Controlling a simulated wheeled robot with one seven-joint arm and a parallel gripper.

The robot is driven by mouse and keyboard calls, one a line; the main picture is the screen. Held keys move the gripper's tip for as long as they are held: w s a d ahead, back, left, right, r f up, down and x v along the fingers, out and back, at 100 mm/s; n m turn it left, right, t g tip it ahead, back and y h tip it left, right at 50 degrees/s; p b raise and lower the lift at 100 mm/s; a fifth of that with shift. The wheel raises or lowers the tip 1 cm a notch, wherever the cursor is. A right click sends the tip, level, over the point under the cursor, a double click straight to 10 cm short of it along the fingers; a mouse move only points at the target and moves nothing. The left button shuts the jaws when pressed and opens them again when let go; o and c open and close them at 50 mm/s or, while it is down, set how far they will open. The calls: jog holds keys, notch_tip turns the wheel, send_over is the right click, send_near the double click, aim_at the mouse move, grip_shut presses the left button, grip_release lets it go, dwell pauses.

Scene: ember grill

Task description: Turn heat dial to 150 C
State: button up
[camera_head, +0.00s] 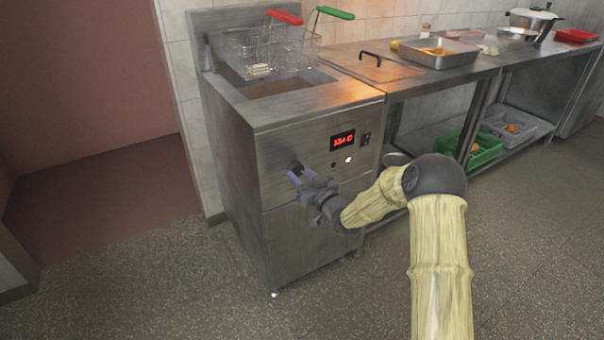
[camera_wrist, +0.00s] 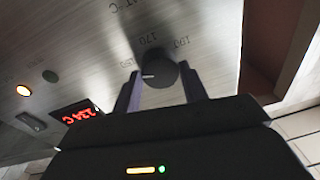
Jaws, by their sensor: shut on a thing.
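The heat dial (camera_wrist: 158,72) is a round black knob with a short white pointer mark, on the front panel of the steel fryer (camera_head: 315,115). The printed markings 170, 190 and a C label are around it in the wrist view. My gripper (camera_wrist: 160,84) is shut on the dial, one finger on each side. In the head view my gripper (camera_head: 298,173) is at the left part of the panel and mostly hides the dial. The red display (camera_head: 343,140) seems to read about 134 C; it shows tilted in the wrist view (camera_wrist: 79,115).
A lit lamp (camera_head: 348,160) and a switch (camera_head: 366,139) are on the panel right of the dial. Wire baskets with red and green handles (camera_head: 268,52) hang above the fryer's vat. A steel counter with trays stands to the right. Floor in front is clear.

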jog(key=shift+m, duration=1.1)
jog(key=shift+f, duration=0.1)
jog(key=o, duration=1)
jog(key=shift+c, duration=0.2)
jog(key=shift+s+p, duration=0.1)
jog(key=shift+p, duration=0.2)
jog(key=p+v, duration=0.2)
jog(key=v, duration=1.5)
jog(key=shift+s, duration=0.25)
